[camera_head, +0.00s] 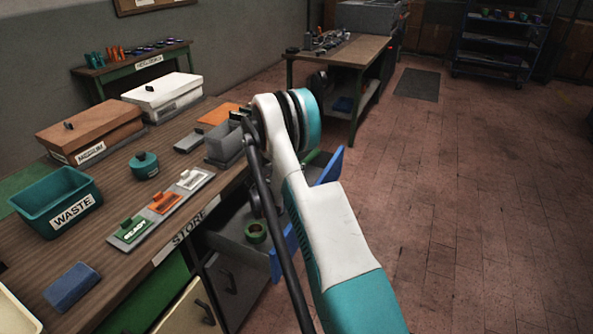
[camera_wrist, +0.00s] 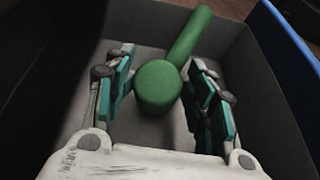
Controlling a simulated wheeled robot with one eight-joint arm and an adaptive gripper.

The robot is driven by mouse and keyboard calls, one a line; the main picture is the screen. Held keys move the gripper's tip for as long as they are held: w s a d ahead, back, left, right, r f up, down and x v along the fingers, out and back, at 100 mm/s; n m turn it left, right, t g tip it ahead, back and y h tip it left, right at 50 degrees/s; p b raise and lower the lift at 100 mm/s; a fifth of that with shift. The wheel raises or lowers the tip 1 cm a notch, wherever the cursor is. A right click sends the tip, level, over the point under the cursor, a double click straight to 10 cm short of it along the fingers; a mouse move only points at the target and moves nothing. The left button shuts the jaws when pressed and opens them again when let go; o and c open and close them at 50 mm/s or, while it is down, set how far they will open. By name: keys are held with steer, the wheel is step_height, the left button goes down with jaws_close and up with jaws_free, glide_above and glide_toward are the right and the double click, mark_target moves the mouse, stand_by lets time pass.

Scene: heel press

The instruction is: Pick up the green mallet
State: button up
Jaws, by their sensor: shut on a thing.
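The green mallet (camera_wrist: 158,86) lies in a dark grey open drawer (camera_wrist: 240,85) in the wrist view. Its round head faces me and its handle (camera_wrist: 190,38) points up and to the right. My gripper (camera_wrist: 162,80) is shut on the mallet, with one teal-padded finger on each side of it. The drawer floor shows close around the mallet, and I cannot tell whether the mallet touches it.
On the bench stand a waste bin (camera_head: 50,205), lidded boxes (camera_head: 92,130) and a strip of coloured blocks (camera_head: 163,205). The floor at right is clear.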

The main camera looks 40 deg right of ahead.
steer(key=shift+r, duration=0.15)
step_height(320, 180, up, 20)
steer(key=p, duration=0.6)
steer(key=shift+d+p, duration=0.1)
steer(key=shift+p, duration=0.25)
jaws_close()
steer(key=shift+f, duration=0.2)
